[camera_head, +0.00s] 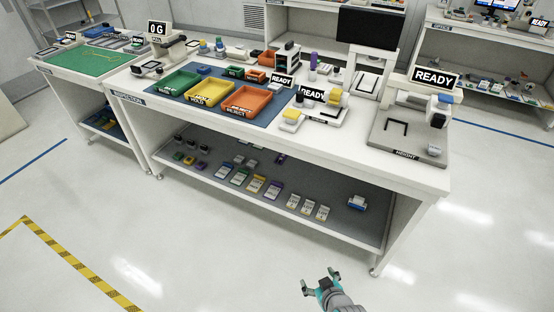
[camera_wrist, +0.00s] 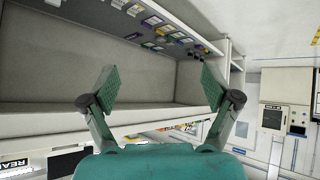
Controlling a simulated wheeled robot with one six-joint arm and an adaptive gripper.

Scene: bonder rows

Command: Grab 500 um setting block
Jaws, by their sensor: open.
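My gripper (camera_head: 320,280) is open and empty, low over the floor in front of the bench's lower shelf. In the wrist view its two green-padded fingers (camera_wrist: 159,88) are spread wide with nothing between them. I cannot pick out the 500 um setting block for certain, as the small labels are unreadable. Three small white labelled pieces (camera_head: 308,207) stand in a row on the lower shelf (camera_head: 335,225), right of several coloured-label pieces (camera_head: 256,184). A blue and white item (camera_head: 357,202) sits alone farther right. Small labelled items (camera_wrist: 152,21) also show at the top of the wrist view.
The bench top (camera_head: 375,165) overhangs the shelf and a leg (camera_head: 400,235) stands at its right end. Green, yellow and orange trays (camera_head: 247,114) are on top, with a READY-signed height station (camera_head: 425,160) at right. The floor in front is clear.

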